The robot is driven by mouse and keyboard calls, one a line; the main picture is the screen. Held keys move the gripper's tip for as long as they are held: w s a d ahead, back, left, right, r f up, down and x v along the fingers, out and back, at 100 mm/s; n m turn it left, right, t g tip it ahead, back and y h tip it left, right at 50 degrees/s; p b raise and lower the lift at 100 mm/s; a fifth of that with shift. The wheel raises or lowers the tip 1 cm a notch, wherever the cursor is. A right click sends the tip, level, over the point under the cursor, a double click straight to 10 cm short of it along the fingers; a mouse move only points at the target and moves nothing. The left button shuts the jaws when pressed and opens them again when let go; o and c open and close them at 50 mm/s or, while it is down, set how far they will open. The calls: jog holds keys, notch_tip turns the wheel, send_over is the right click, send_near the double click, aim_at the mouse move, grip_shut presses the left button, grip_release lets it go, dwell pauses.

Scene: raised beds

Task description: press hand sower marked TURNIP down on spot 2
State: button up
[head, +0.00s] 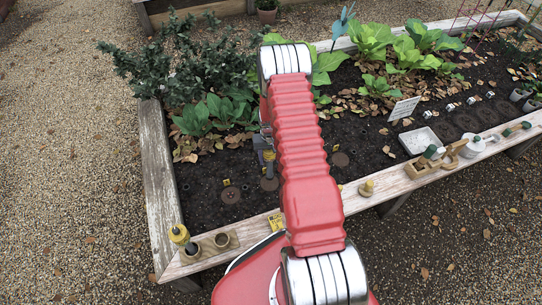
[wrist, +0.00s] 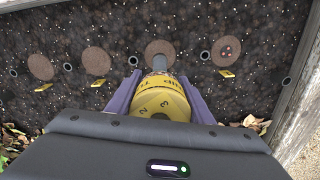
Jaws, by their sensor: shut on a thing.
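My gripper (head: 265,150) is over the bed's near left part in the head view, partly behind my arm. In the wrist view its purple fingers (wrist: 157,98) are shut on a yellow hand sower (wrist: 160,100). The sower shows the digits 2 and 3 and part of a word that seems to end in IP. Its grey tip points at a round brown spot (wrist: 158,48), second from the bed's corner, which also shows in the head view (head: 269,183). I cannot tell whether the tip touches. The corner spot (wrist: 226,50) has small dark marks.
More brown spots (wrist: 96,60) lie in a row, with small yellow tags (wrist: 98,83) and dark holes between. Another yellow-topped tool (head: 180,235) stands in a wooden holder (head: 205,247) on the bed's corner. Leafy plants (head: 205,115) grow behind. A white tray (head: 419,140) lies further right.

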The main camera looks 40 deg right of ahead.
jog(key=shift+f, duration=2.5)
dwell(0.4)
jog(key=shift+r, duration=3.55)
